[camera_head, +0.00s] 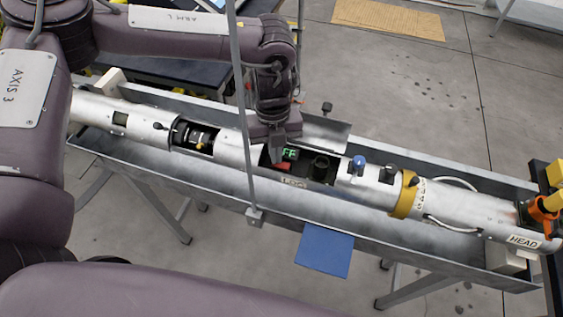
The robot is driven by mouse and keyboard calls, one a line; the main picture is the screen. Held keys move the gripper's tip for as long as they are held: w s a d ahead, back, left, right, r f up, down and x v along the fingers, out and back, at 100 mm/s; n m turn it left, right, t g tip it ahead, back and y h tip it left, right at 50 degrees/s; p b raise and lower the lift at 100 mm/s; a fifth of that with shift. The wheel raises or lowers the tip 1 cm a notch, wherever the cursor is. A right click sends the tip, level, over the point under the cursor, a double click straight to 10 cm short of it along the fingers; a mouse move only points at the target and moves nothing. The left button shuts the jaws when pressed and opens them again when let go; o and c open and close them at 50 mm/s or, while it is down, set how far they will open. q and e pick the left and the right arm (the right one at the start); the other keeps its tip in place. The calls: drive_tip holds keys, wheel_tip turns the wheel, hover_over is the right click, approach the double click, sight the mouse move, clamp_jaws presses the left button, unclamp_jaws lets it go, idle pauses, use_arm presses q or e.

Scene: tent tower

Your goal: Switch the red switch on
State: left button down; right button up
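A long silver cylinder lies in a grey metal trough, with an open window in its middle. Inside that window is the red switch (283,168), small and partly hidden by my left gripper. A green lit label (290,154) that seems to end in "FF" shows just above it. My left gripper (279,152) points down into the window from above, its tip at or very close to the switch; I cannot tell whether it touches. Its fingers look close together, but their gap is not clear. My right gripper is not seen.
The grey trough (190,165) stands on metal legs. A raised hatch flap (325,130) stands behind the window. Blue and black knobs (357,165) and a yellow ring (405,195) lie to the right. A thin grey post (243,110) rises in front. A blue plate (324,251) hangs at the front.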

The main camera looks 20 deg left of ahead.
use_arm(q)
drive_tip(key=shift+f, duration=0.25)
drive_tip(key=shift+r, duration=0.15)
wheel_tip(320, 180, up, 7)
drive_tip(key=p, duration=0.5)
drive_tip(key=shift+s+f+p, duration=0.1)
drive_tip(key=shift+f+p, duration=0.1)
drive_tip(key=shift+p, duration=0.1)
idle(0.4)
